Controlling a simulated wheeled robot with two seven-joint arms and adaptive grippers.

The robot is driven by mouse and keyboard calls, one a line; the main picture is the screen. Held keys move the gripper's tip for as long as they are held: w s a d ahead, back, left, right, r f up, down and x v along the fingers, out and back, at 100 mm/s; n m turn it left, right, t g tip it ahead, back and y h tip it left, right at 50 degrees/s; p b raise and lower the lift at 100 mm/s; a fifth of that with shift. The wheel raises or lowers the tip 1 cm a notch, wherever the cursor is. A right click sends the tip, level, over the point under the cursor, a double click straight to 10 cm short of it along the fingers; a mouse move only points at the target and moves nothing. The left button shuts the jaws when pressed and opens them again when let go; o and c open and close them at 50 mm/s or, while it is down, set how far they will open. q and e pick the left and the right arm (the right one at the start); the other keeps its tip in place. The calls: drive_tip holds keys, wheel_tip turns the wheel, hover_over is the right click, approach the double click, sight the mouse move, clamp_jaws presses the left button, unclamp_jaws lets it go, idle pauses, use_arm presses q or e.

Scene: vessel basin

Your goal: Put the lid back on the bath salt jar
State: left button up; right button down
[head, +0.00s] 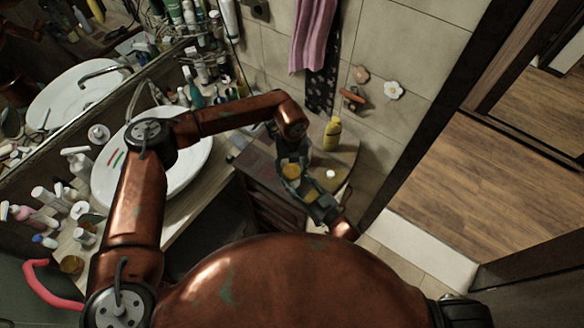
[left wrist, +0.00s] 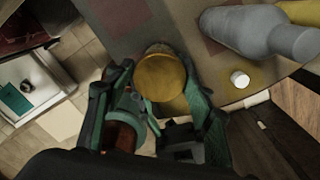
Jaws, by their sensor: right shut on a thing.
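A golden round piece (head: 291,171) is between the fingers of my left gripper (head: 290,162). In the left wrist view, the golden round piece (left wrist: 160,75) has a fingertip of the left gripper (left wrist: 160,62) against each side. I cannot tell whether it is the jar or its lid. My right gripper (head: 316,203) is just below and to the right, shut on a small yellowish piece (head: 311,196) that is mostly hidden by its fingers. The two grippers are close together near the corner counter's front edge.
A yellow bottle (head: 332,134) and a small white round item (head: 331,173) stand on the wooden corner counter. A grey bottle (left wrist: 240,28) shows in the left wrist view. The white basin (head: 185,180) and crowded toiletries are to the left. Open wooden floor (head: 450,190) is at right.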

use_arm(q)
drive_tip(key=c, duration=0.9)
drive_tip(key=m, duration=0.6)
drive_tip(key=shift+m, duration=0.3)
drive_tip(key=m, duration=0.5)
drive_tip(key=shift+m, duration=0.3)
drive_tip(key=m, duration=0.5)
drive_tip(key=shift+m, duration=0.4)
drive_tip(key=shift+o, duration=0.2)
drive_tip(key=m, duration=0.6)
drive_tip(key=shift+w, duration=0.1)
drive_tip(key=o, duration=1.3)
drive_tip(key=shift+f, duration=0.1)
